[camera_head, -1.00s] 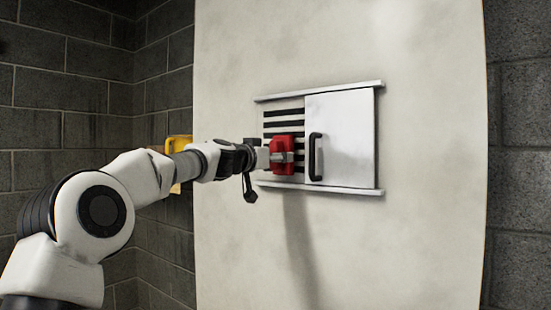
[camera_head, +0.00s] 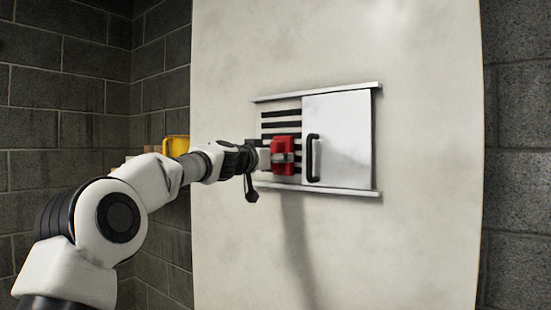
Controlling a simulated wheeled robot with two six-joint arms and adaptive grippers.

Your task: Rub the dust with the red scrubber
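The red scrubber (camera_head: 282,163) is in front of the black slatted vent (camera_head: 281,125), left of the white sliding door. My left gripper (camera_head: 268,158) is at the scrubber's left side and appears shut on its grey middle part. Whether the scrubber touches the slats cannot be told. Faint grey smudges, perhaps dust, show on the white door (camera_head: 340,120) and on the pale wall panel (camera_head: 415,130). The lower slats are partly hidden by the scrubber and gripper. My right gripper is not in view.
The door has a black handle (camera_head: 312,158) standing out just right of the scrubber. White rails (camera_head: 318,92) run above and below the door. A yellow object (camera_head: 177,145) is at the left, partly behind my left arm. Grey block walls (camera_head: 60,110) flank the panel.

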